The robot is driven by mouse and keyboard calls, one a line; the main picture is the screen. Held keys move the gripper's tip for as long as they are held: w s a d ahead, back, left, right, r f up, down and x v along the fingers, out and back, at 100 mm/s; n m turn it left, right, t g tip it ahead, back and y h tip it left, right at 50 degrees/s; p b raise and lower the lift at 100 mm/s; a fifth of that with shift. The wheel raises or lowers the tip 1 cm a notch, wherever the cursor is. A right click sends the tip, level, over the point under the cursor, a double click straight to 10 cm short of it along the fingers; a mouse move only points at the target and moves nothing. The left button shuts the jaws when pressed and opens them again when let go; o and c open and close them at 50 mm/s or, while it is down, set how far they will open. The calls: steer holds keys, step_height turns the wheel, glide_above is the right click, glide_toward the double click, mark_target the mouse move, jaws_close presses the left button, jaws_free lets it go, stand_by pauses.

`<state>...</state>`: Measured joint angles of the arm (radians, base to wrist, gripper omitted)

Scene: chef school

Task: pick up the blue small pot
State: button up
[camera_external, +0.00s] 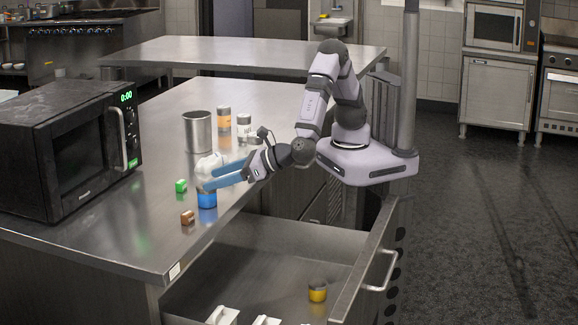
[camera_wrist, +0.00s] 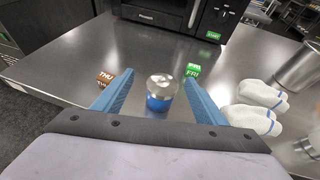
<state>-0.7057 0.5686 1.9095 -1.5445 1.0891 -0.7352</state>
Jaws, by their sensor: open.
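The blue small pot (camera_external: 207,199) is a short jar with a blue lower part, standing upright on the steel counter near its front edge. In the wrist view the pot (camera_wrist: 159,103) shows a silvery lid and stands between the two blue fingers. My gripper (camera_external: 219,178) is open, with its fingers beside and above the pot in the outside view. In the wrist view the fingers (camera_wrist: 157,92) are spread with a gap on both sides of the pot. I cannot tell whether either finger touches it.
A brown block (camera_external: 187,218), a green block (camera_external: 181,186) and white socks (camera_external: 209,165) lie close by. A metal pot (camera_external: 198,132), two jars (camera_external: 224,119) and a black microwave (camera_external: 62,150) stand on the counter. An open drawer (camera_external: 262,262) below holds a yellow pot (camera_external: 317,291).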

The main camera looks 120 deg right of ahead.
mark_target(197, 204)
steer(key=f, duration=0.3)
steer(key=shift+d+f, duration=0.1)
steer(key=shift+d, duration=0.15)
steer(key=shift+p+x, duration=0.3)
steer(key=shift+x, duration=0.8)
steer(key=shift+w+d+p, duration=0.25)
steer(key=shift+d+p, duration=0.05)
steer(key=shift+p+x, duration=0.75)
steer(key=shift+x, duration=1.5)
steer(key=shift+s+f, duration=0.1)
steer(key=c, duration=1.2)
